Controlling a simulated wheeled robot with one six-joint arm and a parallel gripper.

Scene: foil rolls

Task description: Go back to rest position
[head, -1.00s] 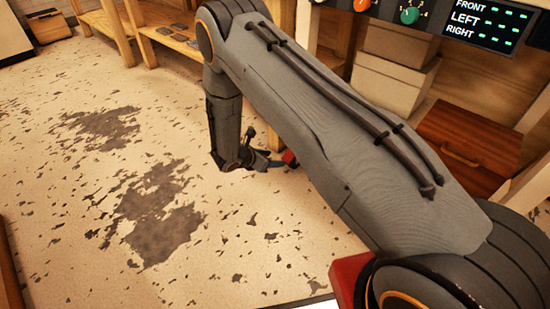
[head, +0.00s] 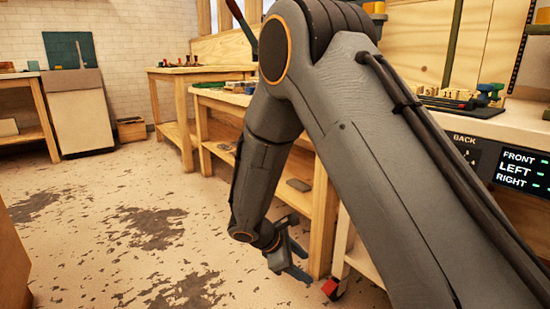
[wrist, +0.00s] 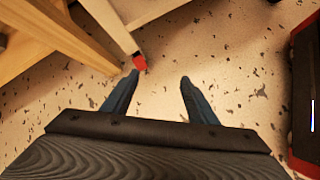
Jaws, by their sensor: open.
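My gripper (head: 297,262) hangs low at the end of my bent arm in the head view, beside the legs of the wooden workbench. In the wrist view my gripper (wrist: 159,80) shows two blue-grey fingers spread apart with bare speckled floor between them. It is open and empty. The same red part shows in the head view (head: 331,288), just right of the fingers.
Wooden benches (head: 318,215) with lower shelves stand along the right and back. A counter with a display panel (head: 524,170) is at the right. The worn floor (head: 120,215) at left is open.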

